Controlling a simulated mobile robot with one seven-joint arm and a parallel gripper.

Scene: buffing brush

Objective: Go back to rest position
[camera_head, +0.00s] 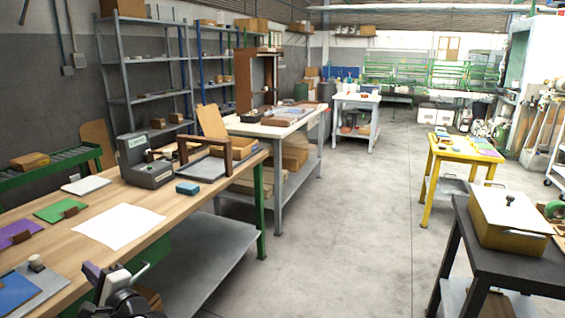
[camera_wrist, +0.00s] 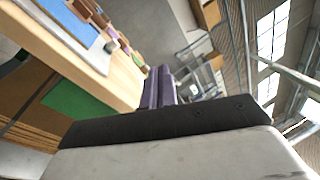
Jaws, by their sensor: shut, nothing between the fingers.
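My gripper (camera_head: 108,272) is low in the head view, in front of the near edge of the wooden workbench (camera_head: 150,196). Its purple fingers (camera_wrist: 158,88) show in the middle of the wrist view, side by side and shut with nothing between them. In the wrist view the picture is tilted, and the wooden bench edge lies to the left of the fingers, apart from them.
On the bench are a white sheet (camera_head: 118,228), a grey machine (camera_head: 143,168), a blue block (camera_head: 187,188) and a blue mat (camera_head: 14,292). A dark table with a yellow box (camera_head: 508,222) stands at right. The floor (camera_head: 350,225) between is clear.

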